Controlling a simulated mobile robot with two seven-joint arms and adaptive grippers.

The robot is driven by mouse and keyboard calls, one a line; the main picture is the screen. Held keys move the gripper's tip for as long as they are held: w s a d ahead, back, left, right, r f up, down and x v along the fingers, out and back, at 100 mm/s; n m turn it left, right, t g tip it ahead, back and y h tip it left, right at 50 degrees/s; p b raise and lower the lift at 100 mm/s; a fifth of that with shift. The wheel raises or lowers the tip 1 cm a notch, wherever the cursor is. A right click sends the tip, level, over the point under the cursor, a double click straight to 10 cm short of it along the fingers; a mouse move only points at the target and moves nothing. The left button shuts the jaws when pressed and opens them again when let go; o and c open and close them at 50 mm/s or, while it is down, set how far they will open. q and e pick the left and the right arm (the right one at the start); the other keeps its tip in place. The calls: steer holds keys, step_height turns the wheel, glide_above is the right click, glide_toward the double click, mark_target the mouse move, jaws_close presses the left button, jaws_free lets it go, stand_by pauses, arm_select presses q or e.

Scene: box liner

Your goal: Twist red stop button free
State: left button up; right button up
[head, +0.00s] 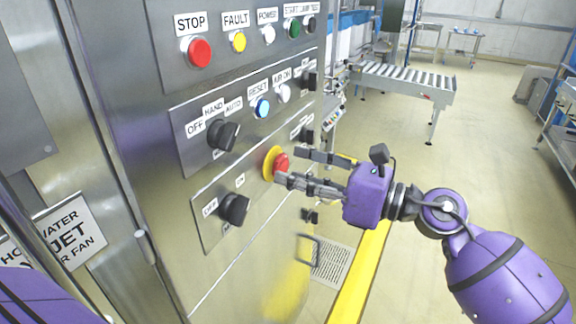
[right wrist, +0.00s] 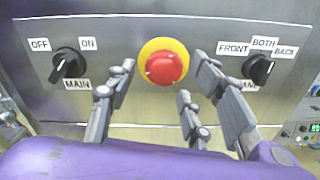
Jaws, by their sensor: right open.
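The red stop button (head: 281,163) stands out from a yellow ring (head: 268,163) on the lower switch plate of the steel panel. My right gripper (head: 287,168) is at the button in the head view, its fingers pointing left toward the panel. In the right wrist view the red button (right wrist: 166,68) shows whole between and ahead of the spread fingers (right wrist: 165,85). The fingers are open and hold nothing; I cannot tell whether any finger touches the button. A purple part of mine shows at the lower left of the head view, but my left gripper is not seen.
A black main switch (head: 234,208) sits left of the button, and another black knob (right wrist: 258,69) sits right of it.

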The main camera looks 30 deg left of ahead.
steer(key=shift+s+a, duration=0.1)
steer(key=shift+a, duration=1.1)
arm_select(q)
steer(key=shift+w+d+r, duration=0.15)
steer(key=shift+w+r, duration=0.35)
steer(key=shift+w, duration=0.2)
